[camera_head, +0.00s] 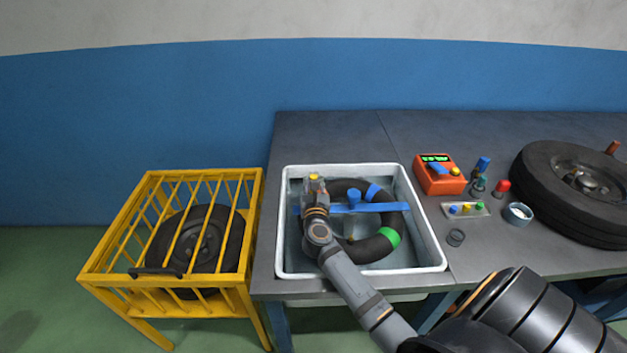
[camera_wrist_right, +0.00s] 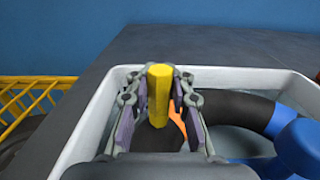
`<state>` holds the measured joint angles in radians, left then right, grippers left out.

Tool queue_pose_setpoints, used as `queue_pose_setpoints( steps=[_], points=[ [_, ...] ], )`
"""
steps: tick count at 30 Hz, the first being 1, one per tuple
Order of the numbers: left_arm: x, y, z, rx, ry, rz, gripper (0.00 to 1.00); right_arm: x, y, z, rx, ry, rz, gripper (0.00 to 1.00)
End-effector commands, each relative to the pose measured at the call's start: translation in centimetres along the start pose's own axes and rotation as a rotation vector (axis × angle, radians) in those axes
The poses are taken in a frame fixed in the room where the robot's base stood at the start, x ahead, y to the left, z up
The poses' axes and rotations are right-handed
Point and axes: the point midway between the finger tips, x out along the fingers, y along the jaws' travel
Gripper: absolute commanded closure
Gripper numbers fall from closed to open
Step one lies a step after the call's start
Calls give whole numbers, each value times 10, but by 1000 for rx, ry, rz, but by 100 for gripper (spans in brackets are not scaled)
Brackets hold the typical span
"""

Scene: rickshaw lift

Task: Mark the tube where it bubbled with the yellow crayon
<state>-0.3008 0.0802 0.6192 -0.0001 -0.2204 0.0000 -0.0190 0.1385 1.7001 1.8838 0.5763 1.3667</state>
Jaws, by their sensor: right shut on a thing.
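The black inner tube (camera_head: 373,247) lies in the white basin (camera_head: 434,243), under a blue bar with a blue knob (camera_head: 354,198). It carries a blue band (camera_head: 373,191) and a green band (camera_head: 390,237); an orange patch (camera_wrist_right: 177,122) shows beside the crayon in the wrist view. My right gripper (camera_head: 314,183) is over the basin's left part, shut on the yellow crayon (camera_wrist_right: 160,90), which stands roughly upright between the fingers. The crayon's lower tip is hidden, so I cannot tell whether it touches the tube. My left gripper is out of view.
A yellow cage (camera_head: 258,215) with a wheel (camera_head: 196,248) stands left of the table. Right of the basin are an orange device (camera_head: 431,183), a small tray (camera_head: 479,213), small bottles, a metal cup (camera_head: 518,214) and a large tyre (camera_head: 540,195). The table behind the basin is clear.

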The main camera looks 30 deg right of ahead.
Motion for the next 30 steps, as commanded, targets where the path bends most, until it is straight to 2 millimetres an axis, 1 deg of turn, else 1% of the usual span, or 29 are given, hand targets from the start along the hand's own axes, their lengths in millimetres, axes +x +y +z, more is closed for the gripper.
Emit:
queue_pose_setpoints(
  steps=[21,30],
  points=[
    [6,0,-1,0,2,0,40,0,0,-7,0,0,0,100],
    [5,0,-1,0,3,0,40,-9,5,-7,1,1,0,100]
  ],
)
